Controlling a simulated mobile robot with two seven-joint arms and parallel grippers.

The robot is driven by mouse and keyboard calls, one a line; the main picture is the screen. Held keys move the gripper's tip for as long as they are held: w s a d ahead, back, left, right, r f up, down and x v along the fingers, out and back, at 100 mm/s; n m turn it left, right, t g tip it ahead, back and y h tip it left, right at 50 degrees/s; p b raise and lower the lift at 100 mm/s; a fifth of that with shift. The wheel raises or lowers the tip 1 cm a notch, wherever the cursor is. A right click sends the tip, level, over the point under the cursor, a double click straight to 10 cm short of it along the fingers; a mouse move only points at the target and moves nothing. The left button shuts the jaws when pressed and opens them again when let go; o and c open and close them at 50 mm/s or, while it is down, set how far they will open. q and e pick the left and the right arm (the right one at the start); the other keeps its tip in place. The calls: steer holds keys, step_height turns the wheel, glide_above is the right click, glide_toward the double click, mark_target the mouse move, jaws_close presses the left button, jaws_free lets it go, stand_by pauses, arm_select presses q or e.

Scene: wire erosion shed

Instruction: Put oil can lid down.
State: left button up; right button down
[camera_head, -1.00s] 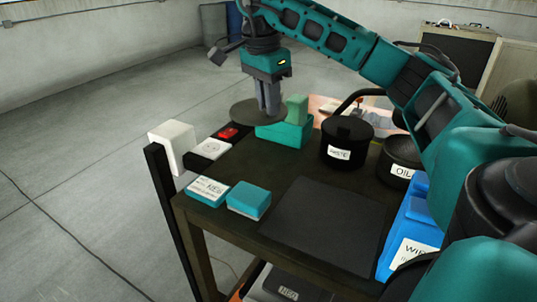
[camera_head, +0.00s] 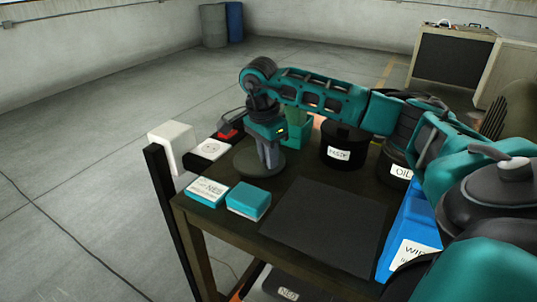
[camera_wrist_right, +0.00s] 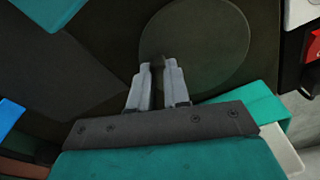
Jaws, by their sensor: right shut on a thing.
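The oil can lid (camera_head: 246,163) is a flat dark round disc, low over the left part of the dark table and close to its top. I cannot tell whether it touches the table. My right gripper (camera_head: 269,164) points down and is shut on the lid's small central knob, which the fingers mostly hide. In the right wrist view the lid (camera_wrist_right: 215,45) spreads beyond the fingertips (camera_wrist_right: 157,66). The black can labelled OIL (camera_head: 401,172) stands at the table's right side, partly behind my arm. My left gripper is not in view.
Two teal-and-white boxes (camera_head: 207,192) (camera_head: 248,201) lie in front of the lid. A white-topped box (camera_head: 209,149) and a red item (camera_head: 228,133) lie left. A teal holder (camera_head: 298,128) and black labelled can (camera_head: 341,150) stand behind. A dark mat (camera_head: 325,222) lies flat, clear.

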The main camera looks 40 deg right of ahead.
steer(key=c, duration=1.1)
jaws_free()
steer(key=shift+f, duration=0.1)
step_height(320, 180, up, 12)
steer(key=a, duration=0.1)
steer(key=shift+a, duration=0.25)
